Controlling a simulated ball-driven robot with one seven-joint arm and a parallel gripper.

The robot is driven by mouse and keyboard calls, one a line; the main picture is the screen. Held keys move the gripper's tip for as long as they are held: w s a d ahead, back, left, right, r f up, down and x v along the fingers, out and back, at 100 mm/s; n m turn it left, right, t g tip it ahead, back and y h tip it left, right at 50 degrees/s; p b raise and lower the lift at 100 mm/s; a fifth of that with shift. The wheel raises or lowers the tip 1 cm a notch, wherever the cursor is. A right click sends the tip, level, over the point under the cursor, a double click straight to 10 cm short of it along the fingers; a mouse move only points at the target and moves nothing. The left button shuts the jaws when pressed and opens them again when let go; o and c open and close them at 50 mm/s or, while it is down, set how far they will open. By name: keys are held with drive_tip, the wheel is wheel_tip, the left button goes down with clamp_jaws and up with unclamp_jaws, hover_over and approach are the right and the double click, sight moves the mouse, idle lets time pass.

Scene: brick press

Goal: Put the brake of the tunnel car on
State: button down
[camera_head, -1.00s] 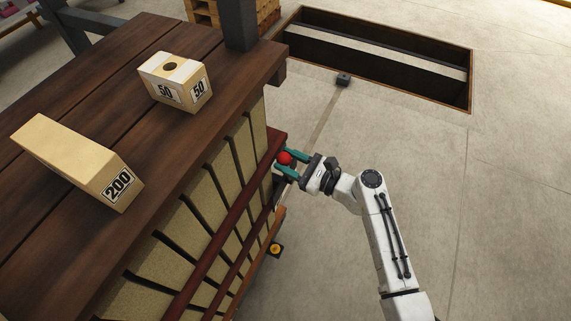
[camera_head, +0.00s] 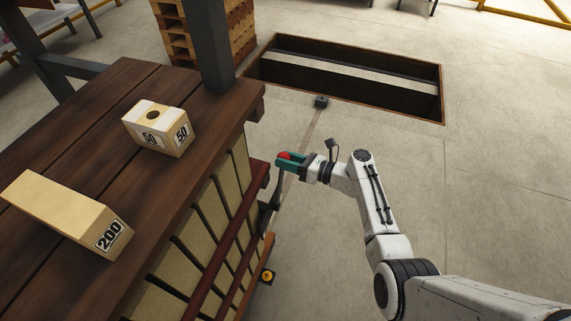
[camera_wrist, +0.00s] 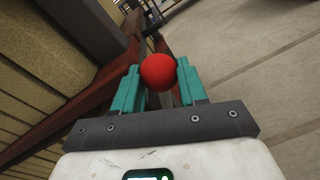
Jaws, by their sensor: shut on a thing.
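The tunnel car (camera_head: 228,216) stands at the left of the head view, with rows of pale bricks between dark red rails under a dark plank top. Its brake lever has a red ball knob (camera_head: 285,155) on a dark stem, at the car's right end. My gripper (camera_head: 287,159) is shut on the knob, with one green finger on either side. In the wrist view the red knob (camera_wrist: 158,72) sits between the green fingertips. The lower part of the lever is mostly hidden there.
Blocks marked 50 (camera_head: 160,128) and 200 (camera_head: 70,213) rest on the plank top (camera_head: 125,90). A grey post (camera_head: 212,45) rises at its far corner. A floor pit (camera_head: 345,80) lies beyond, with a small dark block (camera_head: 321,102) before it. Open floor lies right.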

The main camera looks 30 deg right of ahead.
drive_tip(key=shift+d, duration=0.1)
idle(0.3)
drive_tip(key=c, duration=0.6)
unclamp_jaws()
drive_tip(key=shift+w, duration=0.1)
drive_tip(key=v, duration=1.1)
drive_tip(key=shift+f, duration=0.1)
